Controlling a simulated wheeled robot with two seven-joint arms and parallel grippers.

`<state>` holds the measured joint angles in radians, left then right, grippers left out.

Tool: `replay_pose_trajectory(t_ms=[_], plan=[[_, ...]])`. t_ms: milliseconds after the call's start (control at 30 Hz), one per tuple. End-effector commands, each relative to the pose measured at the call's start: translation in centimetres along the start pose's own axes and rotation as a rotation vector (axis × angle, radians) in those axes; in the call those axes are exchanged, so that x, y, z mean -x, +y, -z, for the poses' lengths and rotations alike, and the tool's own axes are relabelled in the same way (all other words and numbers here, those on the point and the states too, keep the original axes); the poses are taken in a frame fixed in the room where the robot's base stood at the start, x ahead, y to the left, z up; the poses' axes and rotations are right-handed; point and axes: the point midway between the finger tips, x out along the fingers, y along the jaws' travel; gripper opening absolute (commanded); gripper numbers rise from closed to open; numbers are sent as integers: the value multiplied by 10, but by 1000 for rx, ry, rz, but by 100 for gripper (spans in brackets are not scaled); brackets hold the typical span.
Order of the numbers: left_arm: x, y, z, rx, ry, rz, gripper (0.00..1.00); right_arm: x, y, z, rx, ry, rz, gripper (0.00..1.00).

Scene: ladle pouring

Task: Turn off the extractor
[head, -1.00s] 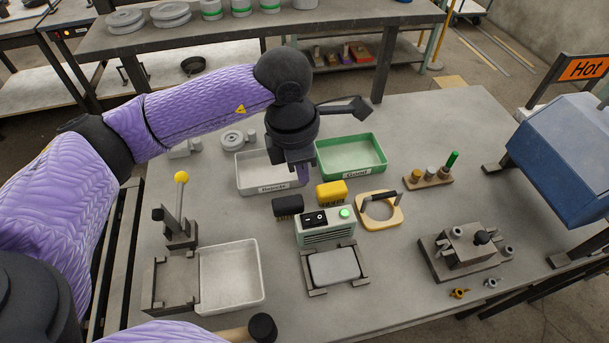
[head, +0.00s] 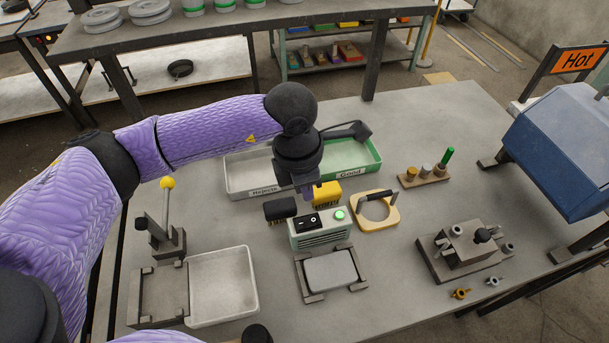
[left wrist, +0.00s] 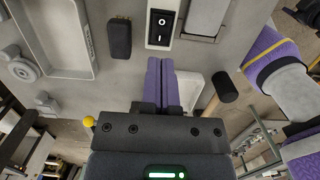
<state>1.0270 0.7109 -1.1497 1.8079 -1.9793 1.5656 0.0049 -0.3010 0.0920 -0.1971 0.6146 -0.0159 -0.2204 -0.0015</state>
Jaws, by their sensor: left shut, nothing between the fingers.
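The extractor (head: 320,236) is a pale box with a slatted front, standing mid-table. On its top are a black rocker switch (head: 306,222) and a round green light (head: 339,215), which looks lit. The switch also shows in the left wrist view (left wrist: 160,27), with a ring mark and a bar mark; which side is pressed I cannot tell. My left gripper (head: 308,195) is shut and empty, pointing down just behind and above the switch. Its purple fingers (left wrist: 160,64) show in the left wrist view, just short of the switch. My right gripper is not visible.
Close around the extractor are a black brush (head: 280,210), a yellow block (head: 327,191), a cream ring with a dark handle (head: 377,212) and a plate in a frame (head: 331,271). Reject (head: 245,190) and green Good (head: 374,165) trays lie behind. A yellow-knobbed lever (head: 167,184) stands left.

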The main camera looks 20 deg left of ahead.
Motion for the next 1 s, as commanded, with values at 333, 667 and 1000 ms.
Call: replay_pose_trajectory(t_ms=[333, 667, 1000], plan=[[-67, 0, 0, 0, 2, 2, 0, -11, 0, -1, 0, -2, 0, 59], [-79, 0, 0, -1, 0, -1, 0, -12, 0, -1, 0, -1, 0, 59], [-84, 0, -1, 0, 46, 1, 0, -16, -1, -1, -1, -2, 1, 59]])
